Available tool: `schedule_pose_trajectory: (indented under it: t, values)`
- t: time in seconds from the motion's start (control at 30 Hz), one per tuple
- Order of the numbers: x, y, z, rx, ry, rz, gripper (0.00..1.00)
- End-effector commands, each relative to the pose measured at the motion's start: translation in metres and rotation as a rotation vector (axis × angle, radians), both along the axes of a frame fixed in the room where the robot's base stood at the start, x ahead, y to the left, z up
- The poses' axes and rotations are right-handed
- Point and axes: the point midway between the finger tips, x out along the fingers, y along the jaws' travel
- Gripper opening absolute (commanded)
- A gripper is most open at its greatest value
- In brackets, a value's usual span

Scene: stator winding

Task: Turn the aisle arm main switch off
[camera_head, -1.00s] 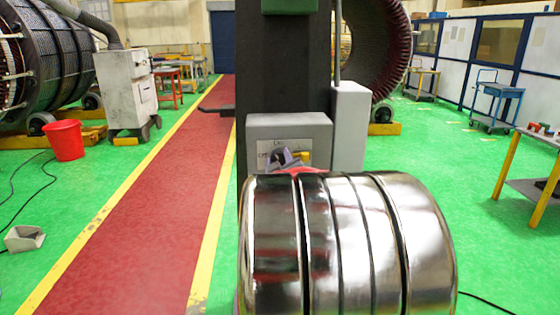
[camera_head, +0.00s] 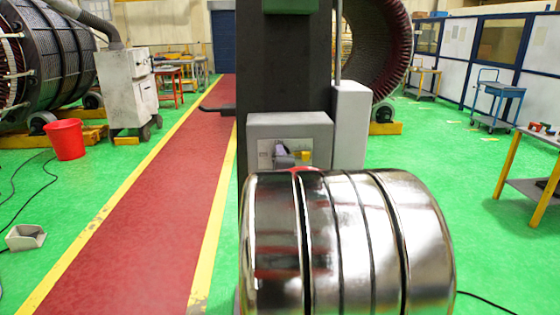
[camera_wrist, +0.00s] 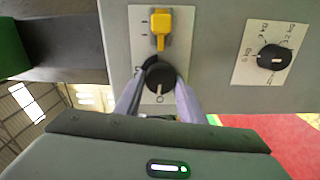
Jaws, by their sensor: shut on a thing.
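The main switch is a round black knob (camera_wrist: 159,76) on a pale plate (camera_wrist: 139,20) on a grey box. In the wrist view its white pointer mark faces down, towards the O printed below it. A yellow tab or lock (camera_wrist: 160,24) sits just above the knob, beside an I mark. My gripper (camera_wrist: 159,92) is shut on the knob, with one purple-grey finger on each side. In the head view the grey box (camera_head: 318,127) is on a dark column, and my fingers partly hide the knob there.
A second black knob (camera_wrist: 273,58) on its own labelled plate is on the same box, right of my gripper in the wrist view. A pale box (camera_head: 350,125) adjoins on the right in the head view. The red aisle (camera_head: 150,210) left of the column is clear.

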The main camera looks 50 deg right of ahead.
Motion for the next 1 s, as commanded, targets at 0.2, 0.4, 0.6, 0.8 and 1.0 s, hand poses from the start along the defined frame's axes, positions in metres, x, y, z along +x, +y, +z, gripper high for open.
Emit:
schedule_pose_trajectory:
  t: [0.2,0.4,0.6,0.8,1.0]
  values:
    - [0.0021,0.0029,-0.0053,-0.065,0.087,0.007,0.13]
    - [0.0021,0.0028,-0.0059,-0.09,0.117,0.007,0.13]
    - [0.0018,0.0025,-0.0064,-0.092,0.121,0.007,0.13]
    - [0.0017,0.0024,-0.0068,-0.091,0.121,0.006,0.37]
    - [0.0008,0.0012,-0.005,-0.092,0.118,0.003,0.51]
